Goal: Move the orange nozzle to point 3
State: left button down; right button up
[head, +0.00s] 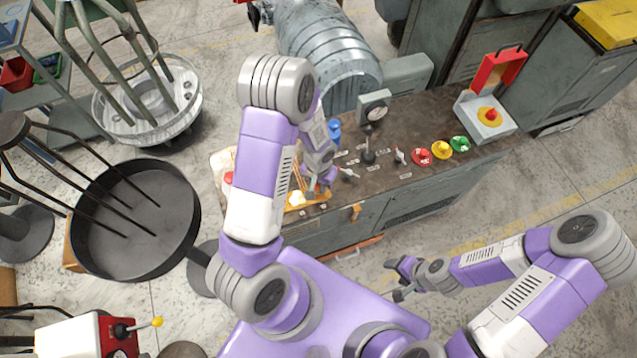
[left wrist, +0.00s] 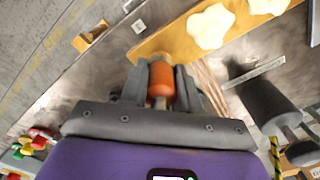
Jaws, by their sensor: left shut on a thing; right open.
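The orange nozzle (left wrist: 161,80) is upright in the left wrist view, between the two grey fingers of my left gripper (left wrist: 160,72). The fingers are shut on it, at the edge of a wooden board (left wrist: 160,42) with pale lumps on it. I cannot tell whether the nozzle touches the board. My right gripper (head: 399,279) is open and empty in front of the bench. Point 3 cannot be picked out; the small bench labels are unreadable.
The dark bench top (head: 400,125) holds a dark lever (head: 369,150), red (head: 421,157), yellow (head: 441,150) and green (head: 460,144) buttons, and a control box with a red knob (head: 490,115). A grey cylinder (left wrist: 265,95) stands right of the gripper. The bench's front middle is fairly clear.

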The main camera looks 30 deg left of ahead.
pick_arm(q)
jog(key=shift+f+b, duration=0.4)
jog(key=c, duration=0.7)
grip_release()
jog(key=shift+c, duration=0.2)
notch_tip(320, 180, up, 7)
jog(key=shift+r+p, duration=0.2)
jog(key=shift+p, duration=0.3)
notch_tip(320, 180, up, 13)
jog(key=p, duration=0.9)
jog(key=shift+p, duration=0.35)
